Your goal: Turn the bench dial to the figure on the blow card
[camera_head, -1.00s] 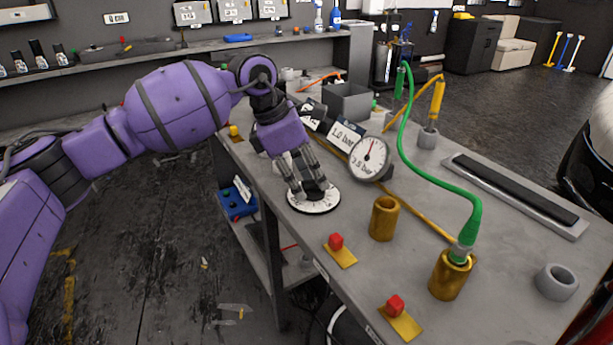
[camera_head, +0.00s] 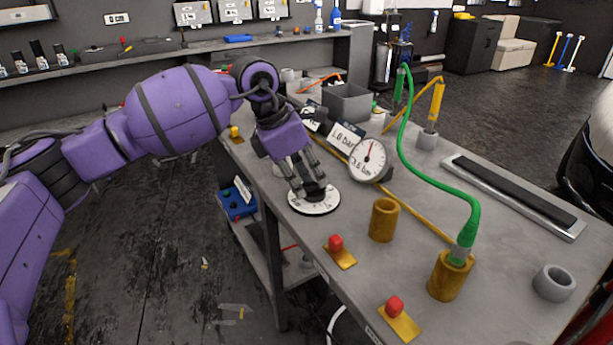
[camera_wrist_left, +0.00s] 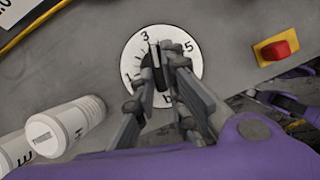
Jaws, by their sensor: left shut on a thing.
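The bench dial (camera_head: 327,205) is a round white disc with a black knob, flat near the bench's left edge. My left gripper (camera_head: 314,190) reaches down over it, shut on the knob. In the left wrist view the fingers (camera_wrist_left: 163,80) sit on both sides of the knob on the dial (camera_wrist_left: 134,52). The knob's pale pointer (camera_wrist_left: 154,48) lies just right of the figure 3; 1 and 5 also show. A card (camera_head: 346,137) behind reads 1.0 bar. Another card (camera_head: 313,111) is partly hidden.
A round gauge (camera_head: 367,158) stands right of the dial, with small print like 3.6 bar. Brass cups (camera_head: 384,220), red buttons on yellow plates (camera_head: 336,243) and a green hose (camera_head: 440,180) are nearby. White cylinders (camera_wrist_left: 75,125) show in the left wrist view.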

